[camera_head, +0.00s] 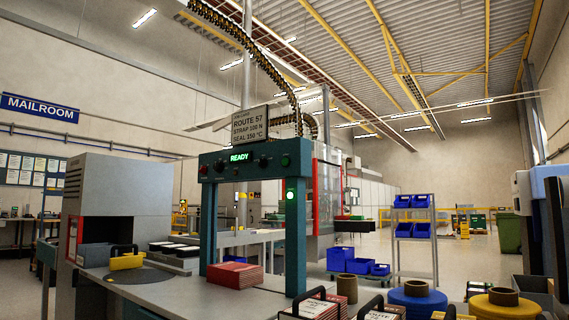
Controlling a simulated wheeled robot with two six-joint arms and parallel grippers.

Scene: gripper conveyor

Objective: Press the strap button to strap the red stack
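The red stack (235,276) lies flat on the grey table under the arch of the teal strapping machine (252,155), between its two posts. No strap can be made out on the stack. A lit green button (291,195) sits on a pale plate on the right post. A dark green button (285,160) and black knobs (263,162) are on the crossbeam. Which of these is the strap button cannot be read. Neither of my grippers shows in this view.
The grey table (180,297) bears a yellow block with a black handle (127,260) at left. Black-handled items (318,305), a brown roll (347,289) and blue and yellow spools (417,302) stand at the front right. A sign (249,124) tops the machine.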

